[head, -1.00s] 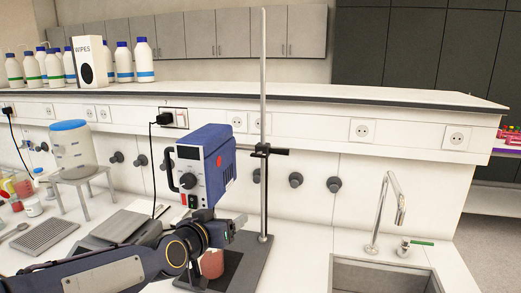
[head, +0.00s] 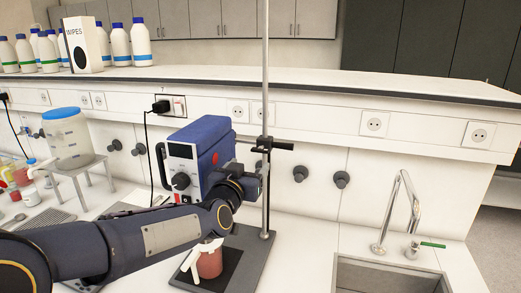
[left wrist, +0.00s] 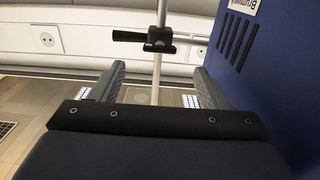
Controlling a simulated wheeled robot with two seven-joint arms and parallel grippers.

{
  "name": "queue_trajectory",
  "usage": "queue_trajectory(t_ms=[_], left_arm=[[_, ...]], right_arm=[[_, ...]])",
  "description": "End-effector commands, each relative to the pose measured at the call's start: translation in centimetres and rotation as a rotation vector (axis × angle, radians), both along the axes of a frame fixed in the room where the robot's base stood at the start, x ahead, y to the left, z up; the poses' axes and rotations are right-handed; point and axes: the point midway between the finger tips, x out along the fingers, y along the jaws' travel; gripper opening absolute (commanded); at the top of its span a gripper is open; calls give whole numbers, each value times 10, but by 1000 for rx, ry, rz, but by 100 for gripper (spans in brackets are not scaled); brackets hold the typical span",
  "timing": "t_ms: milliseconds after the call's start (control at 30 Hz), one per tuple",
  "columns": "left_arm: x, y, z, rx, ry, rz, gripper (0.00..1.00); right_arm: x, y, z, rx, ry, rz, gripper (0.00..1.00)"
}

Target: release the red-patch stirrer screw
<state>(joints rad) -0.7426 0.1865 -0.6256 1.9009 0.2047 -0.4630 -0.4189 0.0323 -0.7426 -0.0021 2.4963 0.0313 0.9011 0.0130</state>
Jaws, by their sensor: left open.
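The blue stirrer (head: 205,150) with a red patch on its side stands beside the upright rod (head: 265,100). A black clamp screw with a horizontal handle (head: 284,145) sits on the rod; it also shows in the left wrist view (left wrist: 130,36), at the top centre. My left gripper (head: 258,181) is beside the stirrer's right side, near the rod and below the screw. In the left wrist view its two fingers (left wrist: 160,84) are apart with nothing gripped, and the rod shows between them. The stirrer's blue housing (left wrist: 275,75) fills the right side there. My right gripper is not in view.
A reddish vessel (head: 209,264) stands on the dark stand base (head: 245,255) under my left arm. A sink (head: 385,275) with a tap (head: 402,210) is at the right. Bottles stand on the shelf (head: 250,82).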

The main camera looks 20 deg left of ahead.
Motion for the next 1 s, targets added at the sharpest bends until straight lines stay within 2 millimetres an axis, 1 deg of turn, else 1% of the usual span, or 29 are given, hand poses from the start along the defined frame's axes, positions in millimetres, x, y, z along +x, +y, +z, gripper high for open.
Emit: queue_trajectory(t_ms=[167, 400, 500, 667, 900, 967, 1000], left_arm=[[18, -1, 1, 8, -6, 5, 69], [57, -2, 1, 7, -4, 4, 69], [68, -3, 2, 7, -5, 3, 69], [77, -3, 1, 5, -5, 2, 69], [78, -3, 1, 4, -5, 1, 69], [78, -3, 1, 4, -5, 1, 63], [78, -3, 1, 4, -5, 1, 57]], right_arm=[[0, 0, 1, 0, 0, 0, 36], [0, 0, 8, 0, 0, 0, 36], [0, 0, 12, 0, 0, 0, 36], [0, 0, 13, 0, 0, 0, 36], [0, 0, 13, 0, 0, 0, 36], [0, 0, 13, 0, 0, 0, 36], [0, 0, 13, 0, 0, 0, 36]])
